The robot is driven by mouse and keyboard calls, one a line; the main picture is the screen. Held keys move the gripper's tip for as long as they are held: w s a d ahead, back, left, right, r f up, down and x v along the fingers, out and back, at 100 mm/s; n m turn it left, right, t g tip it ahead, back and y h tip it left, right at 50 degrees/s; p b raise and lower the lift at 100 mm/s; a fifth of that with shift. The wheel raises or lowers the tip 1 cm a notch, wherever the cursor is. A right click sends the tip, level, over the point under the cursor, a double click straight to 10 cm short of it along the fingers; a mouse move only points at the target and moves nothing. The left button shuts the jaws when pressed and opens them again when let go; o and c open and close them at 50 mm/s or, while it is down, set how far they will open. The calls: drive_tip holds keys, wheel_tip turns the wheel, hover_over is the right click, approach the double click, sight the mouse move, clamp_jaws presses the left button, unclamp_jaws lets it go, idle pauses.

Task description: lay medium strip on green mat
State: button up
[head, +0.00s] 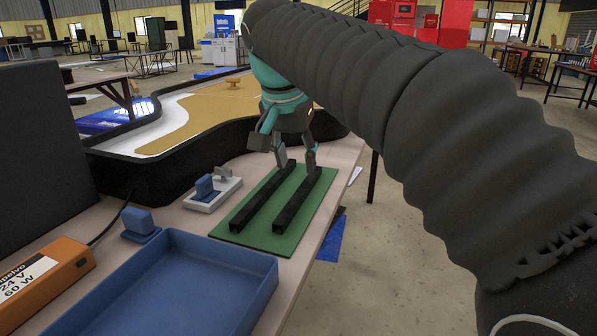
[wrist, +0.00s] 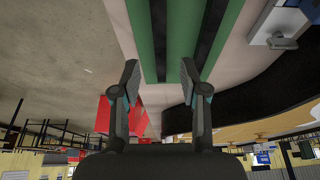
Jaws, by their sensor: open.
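The green mat (head: 265,240) lies on the table's right part and also shows in the wrist view (wrist: 181,50). Two dark strips lie on it side by side, a left strip (head: 262,200) and a right strip (head: 304,200). They show again in the wrist view, one at left (wrist: 158,35) and one at right (wrist: 212,35). They look close in length, so I cannot tell which is the medium one. My gripper (head: 296,167) is open over the far ends of the strips. In the wrist view its fingers (wrist: 160,75) are spread with nothing between them.
A blue tray (head: 262,270) stands at the front. A white holder with blue and grey pieces (head: 212,194) and a blue block (head: 139,226) are left of the mat. An orange power supply (head: 45,282) is at far left.

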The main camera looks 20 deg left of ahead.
drive_tip(key=shift+p+v, duration=0.3)
drive_tip(key=shift+v, duration=1.95)
drive_tip(key=s+d+f, duration=0.2)
drive_tip(key=d+f, duration=0.1)
drive_tip(key=d, duration=0.7)
drive_tip(key=s+d+f, duration=0.2)
drive_tip(key=d+f, duration=0.2)
drive_tip(key=d, duration=0.5)
drive_tip(key=s+d+f+n+t, duration=0.1)
drive_tip(key=s+d+f, duration=1.1)
drive_tip(key=f, duration=0.4)
drive_tip(key=shift+s+d+f+t, duration=0.15)
drive_tip(key=shift+s+d+t, duration=0.2)
drive_tip(key=shift+s, duration=0.3)
